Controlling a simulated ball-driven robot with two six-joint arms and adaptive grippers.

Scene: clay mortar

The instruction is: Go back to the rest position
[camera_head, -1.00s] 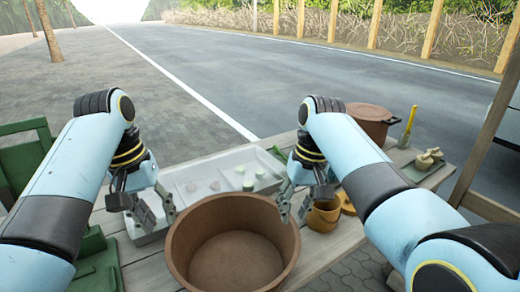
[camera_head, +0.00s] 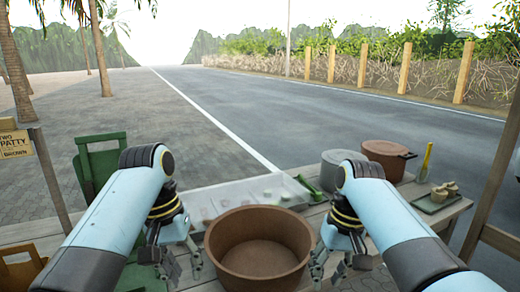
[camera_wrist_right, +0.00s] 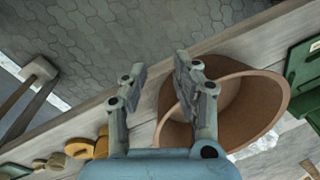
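My left gripper (camera_head: 184,262) hangs at the left of the large brown clay mortar (camera_head: 258,262), open, with nothing between its fingers. My right gripper (camera_head: 332,266) hangs at the right of the mortar and is also open and empty. In the right wrist view, the right gripper's fingers (camera_wrist_right: 160,70) are spread apart. The mortar stands upright on the wooden table and looks empty inside.
A pale tray (camera_head: 206,204) with small pieces lies behind the mortar. A grey pot (camera_head: 334,170), a brown lidded pot (camera_head: 388,158) and a green board (camera_head: 432,203) with small items stand at the right. An orange-yellow cup (camera_wrist_right: 102,144) shows in the right wrist view.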

